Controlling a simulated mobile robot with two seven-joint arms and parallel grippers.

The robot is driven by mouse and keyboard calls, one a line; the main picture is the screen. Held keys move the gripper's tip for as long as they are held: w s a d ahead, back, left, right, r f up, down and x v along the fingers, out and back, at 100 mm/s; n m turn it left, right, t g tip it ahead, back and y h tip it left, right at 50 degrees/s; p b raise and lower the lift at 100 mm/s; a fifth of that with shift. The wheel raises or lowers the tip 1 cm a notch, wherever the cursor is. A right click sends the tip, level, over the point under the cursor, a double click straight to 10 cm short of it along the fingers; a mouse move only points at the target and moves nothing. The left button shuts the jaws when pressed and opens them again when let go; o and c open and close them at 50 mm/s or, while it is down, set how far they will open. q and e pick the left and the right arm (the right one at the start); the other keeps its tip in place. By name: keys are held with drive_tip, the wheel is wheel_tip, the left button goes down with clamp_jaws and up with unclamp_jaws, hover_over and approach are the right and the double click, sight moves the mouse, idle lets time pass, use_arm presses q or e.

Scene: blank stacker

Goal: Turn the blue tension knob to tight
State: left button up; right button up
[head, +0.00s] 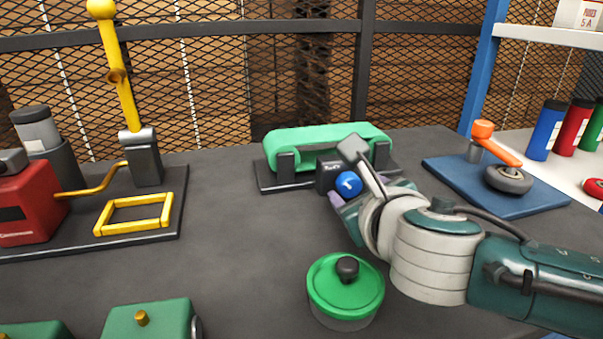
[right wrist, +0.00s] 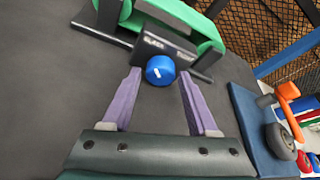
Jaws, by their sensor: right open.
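The blue tension knob (head: 348,184) is a round knob with a white mark, on the front of a dark block (head: 328,178) beneath the green belt (head: 330,140). In the right wrist view the knob (right wrist: 160,70) shows just beyond and between my fingertips, its white mark on its left half. The block's top carries white lettering; "SLACK" is at the left, and the right word is blurred. My right gripper (head: 364,190) is open, with purple fingers (right wrist: 160,82) on either side of the line to the knob. I cannot tell whether they touch it. My left gripper is not in view.
A green-lidded round tin (head: 345,285) stands in front of my right arm. A blue plate (head: 505,190) with an orange-handled wheel lies to the right. A red machine (head: 30,205) and yellow lever (head: 120,80) are at left. A mesh fence stands behind; the table's middle is clear.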

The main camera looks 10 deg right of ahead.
drive_tip(key=shift+w+f, duration=0.15)
drive_tip(key=shift+w, duration=0.3)
drive_tip(key=shift+d, duration=0.1)
clamp_jaws()
